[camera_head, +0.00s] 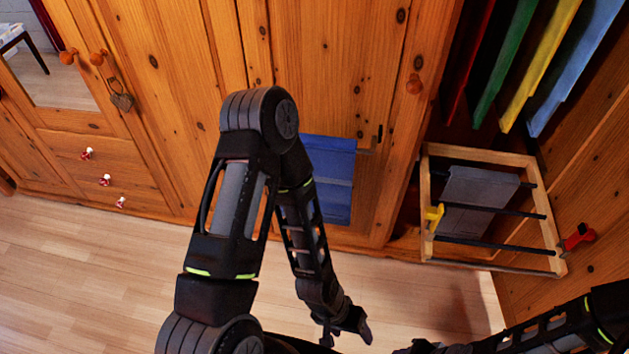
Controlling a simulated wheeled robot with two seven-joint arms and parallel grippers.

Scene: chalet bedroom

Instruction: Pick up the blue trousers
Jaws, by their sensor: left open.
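The blue trousers (335,172) hang as a folded blue cloth against the wooden wardrobe front, left of the open compartment. My left arm covers their left part. My left gripper (347,334) is low in the picture, in front of the floor, pointing downward. It is open, with nothing between its fingers, and apart from the trousers. My right arm comes in at the bottom right; its dark end (418,347) is cut by the lower edge, so its jaws cannot be made out.
A wooden pull-out rack (427,185) with dark bars holds a grey folded garment (476,190). Red, green, yellow (540,65) and light-blue clothes hang above it. The wooden floor (90,270) at left is clear.

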